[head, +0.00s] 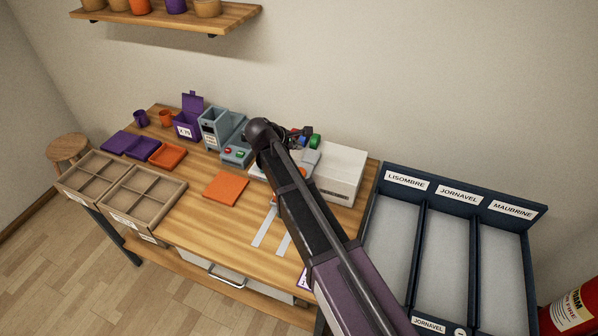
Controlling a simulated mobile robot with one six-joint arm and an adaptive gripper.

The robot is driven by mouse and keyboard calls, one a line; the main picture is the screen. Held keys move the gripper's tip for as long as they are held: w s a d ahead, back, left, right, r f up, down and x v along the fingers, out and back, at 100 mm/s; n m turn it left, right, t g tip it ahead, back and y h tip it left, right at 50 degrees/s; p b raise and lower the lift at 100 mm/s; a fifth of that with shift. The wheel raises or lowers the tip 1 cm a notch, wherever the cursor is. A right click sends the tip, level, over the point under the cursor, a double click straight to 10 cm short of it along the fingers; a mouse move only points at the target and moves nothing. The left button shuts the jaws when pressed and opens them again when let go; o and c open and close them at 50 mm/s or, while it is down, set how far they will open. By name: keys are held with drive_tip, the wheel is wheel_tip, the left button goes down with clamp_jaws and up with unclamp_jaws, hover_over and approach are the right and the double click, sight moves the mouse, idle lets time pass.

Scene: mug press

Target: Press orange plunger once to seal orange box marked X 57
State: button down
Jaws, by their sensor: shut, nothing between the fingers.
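No orange box marked X 57 can be made out in the head view. My dark arm crosses the right half of the table and hides part of it. Behind the arm, a grey part with a small orange patch (304,171) shows beside a white box-shaped unit (345,168); I cannot tell whether the patch is the orange plunger. A flat orange square (226,188) lies mid-table. A purple box (186,127) with its lid up and a white label stands at the back left. My gripper's fingers cannot be seen.
A grey-blue machine (211,127) with red and green buttons stands at the back. Purple and orange trays (167,156), two cups and two divided wooden trays (145,206) are at left. A dark three-lane rack (458,189) is at right. The table front is mostly clear.

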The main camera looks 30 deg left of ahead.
drive_tip(key=shift+f, duration=0.15)
wheel_tip(320, 180, down, 9)
drive_tip(key=b, duration=0.8)
drive_tip(key=shift+r+b, duration=0.2)
drive_tip(key=shift+b, duration=0.2)
idle(1.2)
drive_tip(key=shift+d+f+b, duration=0.1)
drive_tip(key=shift+f+b, duration=1)
idle(1.5)
drive_tip(key=shift+s+d+f+b, duration=0.1)
drive_tip(key=shift+f+b, duration=0.4)
drive_tip(key=shift+b, duration=0.1)
idle(0.8)
drive_tip(key=shift+r, duration=0.15)
idle(0.6)
